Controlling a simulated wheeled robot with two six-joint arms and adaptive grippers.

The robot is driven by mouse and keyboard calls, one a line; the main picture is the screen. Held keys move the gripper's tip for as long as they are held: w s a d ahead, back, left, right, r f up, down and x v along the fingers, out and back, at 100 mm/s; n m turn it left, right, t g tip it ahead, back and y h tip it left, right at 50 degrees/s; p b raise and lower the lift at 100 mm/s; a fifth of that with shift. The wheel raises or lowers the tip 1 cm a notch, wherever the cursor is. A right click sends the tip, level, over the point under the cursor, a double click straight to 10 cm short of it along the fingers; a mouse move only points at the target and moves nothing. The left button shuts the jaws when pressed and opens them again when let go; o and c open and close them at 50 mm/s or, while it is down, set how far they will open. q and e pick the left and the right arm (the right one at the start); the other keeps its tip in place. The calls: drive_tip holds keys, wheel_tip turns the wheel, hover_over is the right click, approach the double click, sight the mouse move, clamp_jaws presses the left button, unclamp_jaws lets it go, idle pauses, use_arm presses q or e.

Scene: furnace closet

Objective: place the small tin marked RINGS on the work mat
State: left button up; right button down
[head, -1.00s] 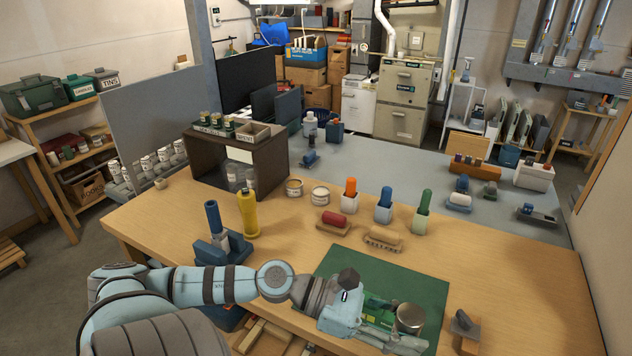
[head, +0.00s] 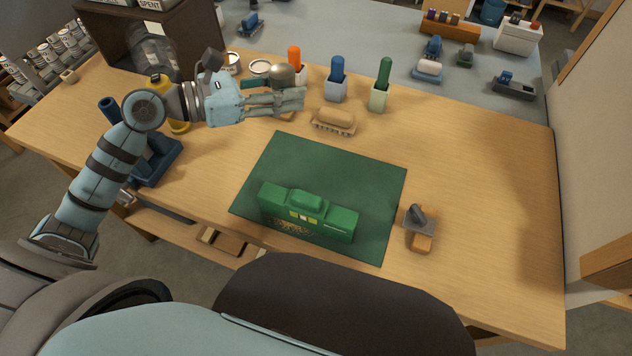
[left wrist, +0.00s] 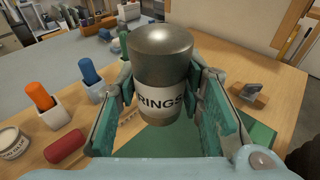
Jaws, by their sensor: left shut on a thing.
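The small tin marked RINGS (left wrist: 160,95) is grey metal with a white label, clear to read in the left wrist view. My left gripper (left wrist: 160,104) is shut on it, a finger on each side. In the head view, the tin (head: 283,76) shows its rounded grey top in the left gripper (head: 280,92), which appears beyond the mat's far left edge. The green work mat (head: 340,163) lies on the wooden bench. A green model locomotive body (head: 308,212) stands on its near part. My right gripper is not in view.
A small block with a metal plate (head: 420,230) lies right of the mat. A blue stand (head: 155,160) is at left. The mat's far and right parts are clear.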

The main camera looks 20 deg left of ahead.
sight(290, 167)
use_arm(q)
drive_tip(key=f+b, duration=0.1)
drive_tip(key=f, duration=0.5)
drive_tip(key=f+b, duration=0.1)
drive_tip(key=f, duration=0.6)
drive_tip(key=f+b, duration=0.2)
drive_tip(key=f, duration=0.4)
drive_tip(key=shift+a+f, duration=0.15)
drive_tip(key=shift+a, duration=0.1)
drive_tip(key=shift+f, duration=0.2)
drive_tip(key=o, duration=1.2)
drive_tip(key=shift+s, duration=0.1)
drive_tip(key=shift+r, duration=0.1)
